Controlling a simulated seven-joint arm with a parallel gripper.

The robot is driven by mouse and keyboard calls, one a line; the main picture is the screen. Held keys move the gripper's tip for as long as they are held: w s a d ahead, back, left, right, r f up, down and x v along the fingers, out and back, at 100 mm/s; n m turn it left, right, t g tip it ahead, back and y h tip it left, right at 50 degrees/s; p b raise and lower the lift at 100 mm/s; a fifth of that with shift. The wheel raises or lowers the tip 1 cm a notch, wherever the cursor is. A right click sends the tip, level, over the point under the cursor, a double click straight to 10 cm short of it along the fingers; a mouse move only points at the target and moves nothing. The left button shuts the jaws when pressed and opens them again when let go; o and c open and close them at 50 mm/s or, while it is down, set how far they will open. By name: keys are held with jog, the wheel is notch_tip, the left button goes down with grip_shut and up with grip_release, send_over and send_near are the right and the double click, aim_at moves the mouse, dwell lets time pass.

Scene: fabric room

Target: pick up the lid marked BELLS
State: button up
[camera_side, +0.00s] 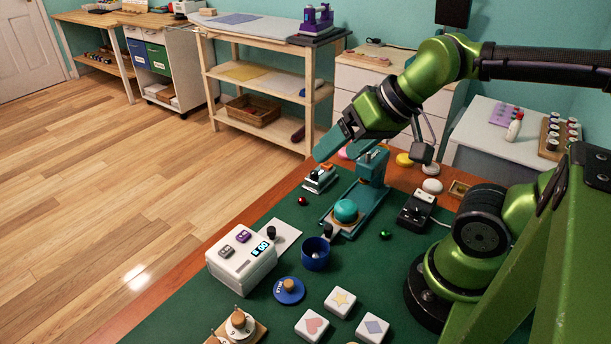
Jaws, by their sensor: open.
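The lid marked BELLS (289,290) is a round blue disc with a wooden knob. It lies flat on the green mat, in front of a dark blue cup (315,254). Some pale lettering shows on its rim, small and hard to read. My gripper (325,150) is open and empty. It is raised over the far part of the table, well above and behind the lid, with its teal fingers pointing down-left. Nothing lies on top of the lid.
A white box with a display (241,262) stands left of the lid. White tiles with a heart (311,325), star (340,302) and diamond (372,329) lie to its right. A teal press (369,186) with a turquoise ball (345,211) stands behind the cup.

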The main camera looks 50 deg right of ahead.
jog(key=w+a+f+g, duration=0.2)
jog(key=a+f+g, duration=0.25)
jog(key=a, duration=0.35)
jog(key=m+g+h, duration=0.2)
jog(key=m+g, duration=0.1)
jog(key=m, duration=0.6)
send_over(288, 282)
notch_tip(288, 282, down, 3)
jog(key=shift+m, duration=0.3)
jog(key=f, duration=1)
jog(key=shift+s+d+f, duration=0.15)
jog(key=shift+s+f, duration=0.05)
jog(key=shift+f, duration=0.2)
jog(key=shift+w+f, duration=0.1)
jog(key=shift+f, duration=2.9)
jog(key=shift+c, duration=0.3)
jog(key=c, duration=0.8)
jog(key=shift+o, duration=0.2)
jog(key=shift+r, duration=0.1)
